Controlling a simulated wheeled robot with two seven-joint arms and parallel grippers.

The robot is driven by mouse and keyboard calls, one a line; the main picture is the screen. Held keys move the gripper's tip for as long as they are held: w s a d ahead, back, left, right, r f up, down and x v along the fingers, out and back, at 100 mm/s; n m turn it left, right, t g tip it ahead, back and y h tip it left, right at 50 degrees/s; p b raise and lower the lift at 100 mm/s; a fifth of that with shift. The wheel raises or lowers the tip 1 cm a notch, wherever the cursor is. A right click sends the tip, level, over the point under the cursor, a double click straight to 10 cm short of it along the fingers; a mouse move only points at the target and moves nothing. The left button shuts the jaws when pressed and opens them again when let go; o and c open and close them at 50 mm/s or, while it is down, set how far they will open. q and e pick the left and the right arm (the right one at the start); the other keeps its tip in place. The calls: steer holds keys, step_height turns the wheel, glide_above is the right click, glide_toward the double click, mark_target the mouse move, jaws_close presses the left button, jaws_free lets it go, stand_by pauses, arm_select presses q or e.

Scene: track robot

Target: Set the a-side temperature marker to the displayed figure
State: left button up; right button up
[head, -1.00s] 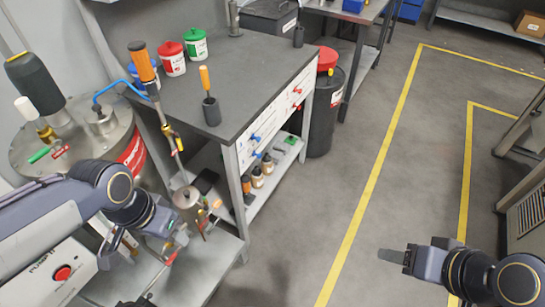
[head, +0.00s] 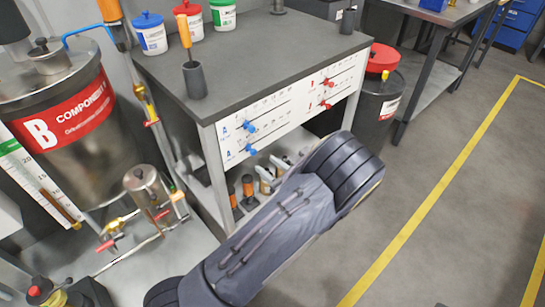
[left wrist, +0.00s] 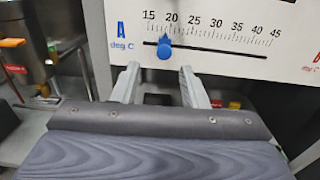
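The white panel (left wrist: 225,58) on the bench front fills the top of the left wrist view. It has a blue "A" and "deg C" scale from 15 to 45. Its blue marker (left wrist: 164,49) points just short of 20. My left gripper (left wrist: 160,70) is open, its fingers apart just below the marker and nothing between them. In the head view two blue markers, an upper (head: 249,127) and a lower (head: 251,150), sit on the panel's left part. My left arm covers the panel's lower edge there and hides the gripper. My right gripper is out of view.
Red markers (head: 327,82) sit on the panel's right part. The bench (head: 255,60) carries paint tubs and a grey holder with an orange-handled tool. A drum labelled B (head: 75,120) stands left. Bottles stand under the bench. Floor at right is free.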

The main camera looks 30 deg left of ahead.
mark_target(255, 153)
arm_select(q)
steer(key=x, duration=0.7)
steer(key=shift+w+a+b, duration=0.15)
steer(key=shift+w+b, duration=0.15)
steer(key=shift+w, duration=0.1)
jaws_close()
